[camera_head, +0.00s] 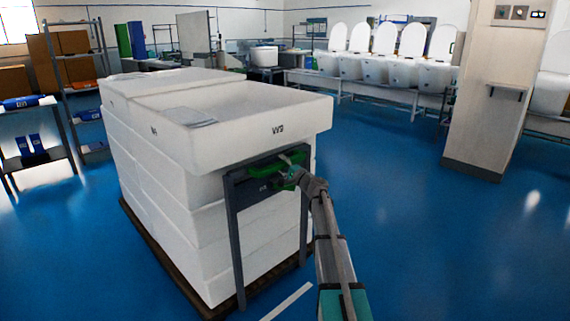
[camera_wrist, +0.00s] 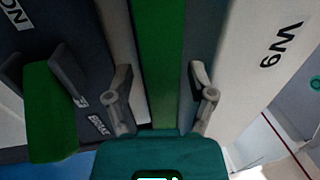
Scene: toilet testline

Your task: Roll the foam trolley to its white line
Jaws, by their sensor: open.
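The foam trolley carries a tall stack of white foam blocks (camera_head: 160,185) on a low dark base (camera_head: 150,237). A grey upright frame (camera_head: 233,240) with a green handle (camera_head: 268,173) stands at its near end. My gripper (camera_head: 298,172) is at the right part of this handle. In the wrist view, my gripper (camera_wrist: 160,85) is open, with one finger on each side of a green bar (camera_wrist: 156,60); I cannot tell whether they touch it. A white line (camera_head: 287,302) lies on the floor just right of the frame's near leg.
A pale pillar (camera_head: 490,100) stands at the right. A bench with several white toilets (camera_head: 375,65) runs along the back. Shelves with blue items (camera_head: 35,125) are at the left. The blue floor (camera_head: 400,190) between trolley and pillar is clear.

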